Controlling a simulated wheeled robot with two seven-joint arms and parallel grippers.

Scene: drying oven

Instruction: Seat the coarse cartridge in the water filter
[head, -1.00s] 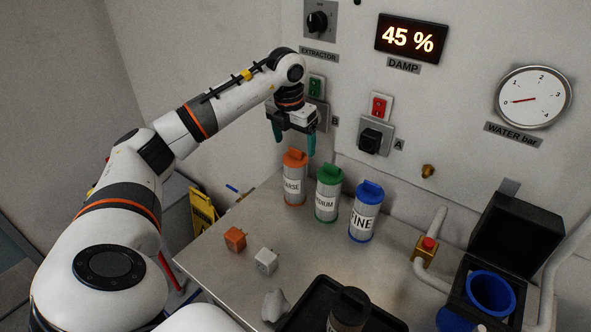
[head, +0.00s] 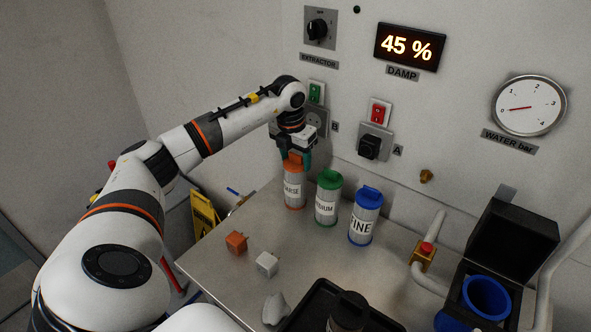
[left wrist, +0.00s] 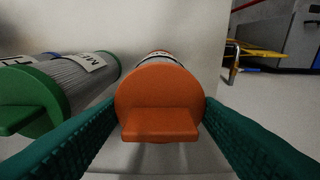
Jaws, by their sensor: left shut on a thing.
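The coarse cartridge (head: 294,190), with an orange cap and a label partly reading "ARSE", stands upright on the metal bench. My left gripper (head: 294,160) is above it, pointing down, shut on its orange cap. In the left wrist view the orange cap (left wrist: 158,103) lies between the two green fingers. The medium cartridge (head: 328,200), green-capped, and the fine cartridge (head: 365,218), blue-capped, stand to its right. The water filter appears to be the open dark housing with a blue ring (head: 487,297) at the lower right. My right gripper is not in view.
An orange block (head: 236,242) and a white block (head: 267,264) lie on the bench (head: 215,265). A black tray (head: 318,292) holds a dark cylinder at the front. The wall is close behind the cartridges.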

